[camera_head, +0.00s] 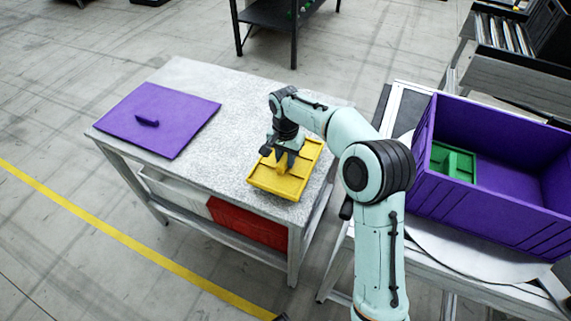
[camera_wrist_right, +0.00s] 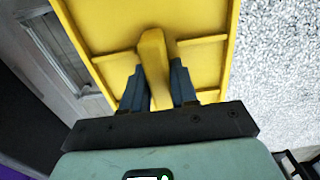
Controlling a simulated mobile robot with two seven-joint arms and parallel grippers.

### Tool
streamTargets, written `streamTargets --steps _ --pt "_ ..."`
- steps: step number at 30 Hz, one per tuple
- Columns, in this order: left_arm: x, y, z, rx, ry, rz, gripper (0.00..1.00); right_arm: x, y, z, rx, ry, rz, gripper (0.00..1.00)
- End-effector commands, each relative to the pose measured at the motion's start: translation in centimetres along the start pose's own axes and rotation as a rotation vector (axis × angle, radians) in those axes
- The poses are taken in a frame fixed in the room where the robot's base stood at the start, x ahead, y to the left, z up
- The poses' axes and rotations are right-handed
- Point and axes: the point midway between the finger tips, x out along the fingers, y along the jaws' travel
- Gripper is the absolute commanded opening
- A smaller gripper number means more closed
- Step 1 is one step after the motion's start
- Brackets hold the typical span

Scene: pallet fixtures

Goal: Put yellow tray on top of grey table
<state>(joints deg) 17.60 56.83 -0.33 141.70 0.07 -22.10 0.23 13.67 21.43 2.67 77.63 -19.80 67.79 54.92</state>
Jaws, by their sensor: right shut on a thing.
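The yellow tray (camera_head: 272,180) is at the right front part of the grey table (camera_head: 235,105). In the head view it looks to be on or just above the tabletop; I cannot tell which. My right gripper (camera_head: 284,160) is above the tray and shut on its raised middle grip. In the right wrist view the two dark fingers of the right gripper (camera_wrist_right: 158,88) press on both sides of that grip, and the yellow tray (camera_wrist_right: 100,25) fills the upper middle. The speckled grey table (camera_wrist_right: 275,70) shows on the right. My left gripper is not in view.
A purple lid with a handle (camera_head: 185,122) lies on the left part of the table. White and red bins (camera_head: 250,224) sit on its lower shelf. A large purple crate (camera_head: 480,205) with a green box (camera_head: 453,160) inside stands at right. The table's middle is clear.

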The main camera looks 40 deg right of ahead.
Motion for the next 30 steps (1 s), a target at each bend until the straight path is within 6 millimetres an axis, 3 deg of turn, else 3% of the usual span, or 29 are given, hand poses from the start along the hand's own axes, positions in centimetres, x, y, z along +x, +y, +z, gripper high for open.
streamTargets --steps 6,17,18,20,30 --pt "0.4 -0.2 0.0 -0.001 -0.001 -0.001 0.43 3.1 0.0 0.0 0.001 -0.002 0.001 0.00" --pt "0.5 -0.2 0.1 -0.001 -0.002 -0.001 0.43 3.4 0.0 0.0 0.000 -0.001 0.001 0.00" --pt "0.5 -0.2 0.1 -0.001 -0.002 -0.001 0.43 3.4 0.1 0.0 0.000 -0.002 0.002 0.38" --pt "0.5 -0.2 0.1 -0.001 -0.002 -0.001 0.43 3.4 0.1 0.0 0.000 -0.002 0.002 0.53" --pt "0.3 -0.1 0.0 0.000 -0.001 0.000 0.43 3.0 0.0 0.0 0.001 -0.001 0.000 0.53"
